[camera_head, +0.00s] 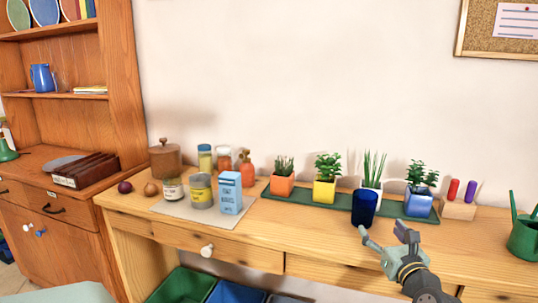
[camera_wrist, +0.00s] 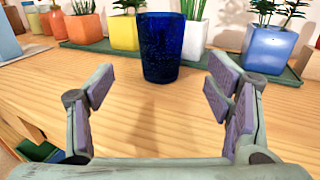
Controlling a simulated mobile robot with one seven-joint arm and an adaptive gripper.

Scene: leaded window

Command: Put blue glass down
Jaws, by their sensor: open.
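The blue glass (camera_head: 364,208) is a dark blue tumbler. It stands upright on the wooden table at the front edge of the green plant tray, in front of the white pot. In the wrist view the blue glass (camera_wrist: 161,48) is centred beyond the fingertips, with bare wood between. My gripper (camera_head: 383,236) is open and empty, in front of the glass and slightly right of it in the head view. Its two padded fingers (camera_wrist: 160,88) are spread wide and do not touch the glass.
The green tray (camera_head: 328,198) holds several potted plants behind the glass. A wooden block with red and purple pegs (camera_head: 459,208) and a green watering can (camera_head: 524,236) stand to the right. A blue-white carton (camera_head: 230,193) and jars stand left. Bare tabletop (camera_wrist: 135,110) lies between gripper and glass.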

